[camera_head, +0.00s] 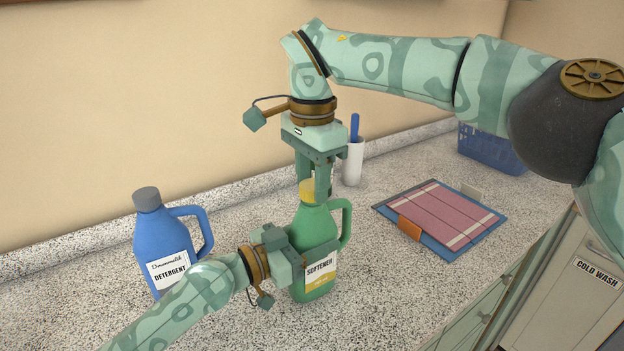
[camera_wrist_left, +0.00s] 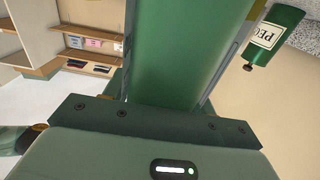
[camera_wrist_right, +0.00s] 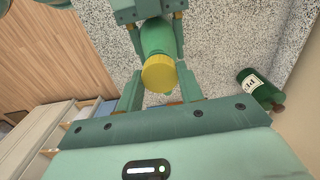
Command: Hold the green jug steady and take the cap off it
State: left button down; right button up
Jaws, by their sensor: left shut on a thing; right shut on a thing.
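The green jug (camera_head: 322,225), labelled SOFTENER, stands upright on the speckled counter. My left gripper (camera_head: 298,250) is shut on the jug's body from the left side; the green body fills the middle of the left wrist view (camera_wrist_left: 185,50). The yellow cap (camera_head: 306,190) is at the top of the jug. My right gripper (camera_head: 315,188) points down from above and is shut on the cap, partly hiding it. In the right wrist view the round yellow cap (camera_wrist_right: 159,73) shows between the fingers, with the green jug behind it. I see no gap between cap and jug.
A blue detergent jug (camera_head: 150,235) stands close left, behind my left arm. A white holder (camera_head: 353,165) with a blue handle stands behind. A folded pink cloth (camera_head: 440,212) on a blue board and a blue basket (camera_head: 490,148) are right. A green bottle (camera_wrist_right: 262,92) shows in the right wrist view.

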aim_at(313, 184)
jog(key=shift+r, duration=0.2)
dwell(0.6)
jog(key=shift+r, duration=0.9)
jog(key=shift+r, duration=2.05)
pick_arm(q)
jog(key=shift+c, duration=2.1)
grip_release()
jog(key=shift+a, duration=0.1)
